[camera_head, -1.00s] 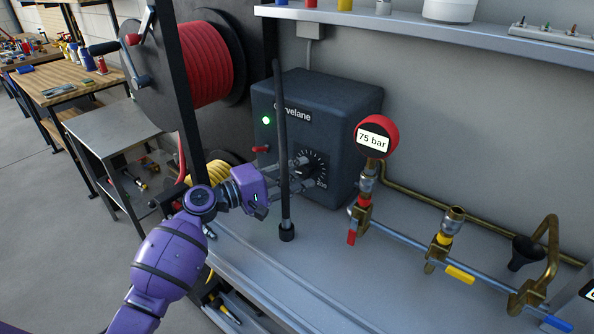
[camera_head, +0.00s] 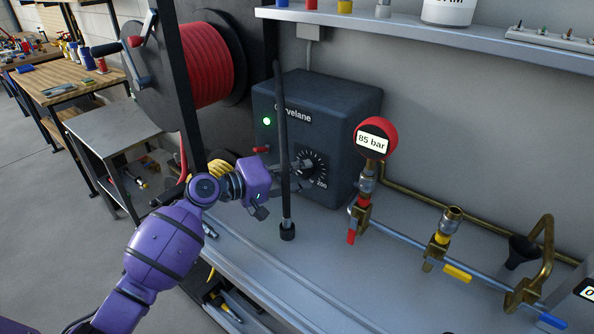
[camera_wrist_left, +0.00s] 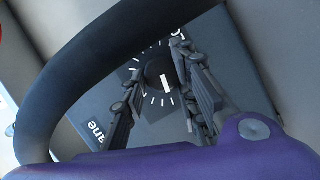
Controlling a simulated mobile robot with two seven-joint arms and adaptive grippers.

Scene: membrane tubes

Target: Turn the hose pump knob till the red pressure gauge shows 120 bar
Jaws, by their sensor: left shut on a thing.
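The dark hose pump box (camera_head: 330,100) stands against the wall, with a green light and a red switch on its front. Its round knob and dial (camera_head: 313,165) are on the lower right of that front. My left gripper (camera_head: 303,168) is shut on the knob, reaching behind the upright black hose. In the left wrist view the fingers (camera_wrist_left: 170,90) flank the knob (camera_wrist_left: 160,72), whose white pointer line shows among the dial marks. The red pressure gauge (camera_head: 376,126) right of the pump reads 85 bar. My right gripper is not in view.
The upright black hose (camera_head: 283,150) stands in front of the pump, close to my left wrist. Brass pipes and valves with red, yellow and blue handles (camera_head: 459,273) lie to the right. A red hose reel (camera_head: 205,65) is at upper left; a shelf (camera_head: 420,25) runs above.

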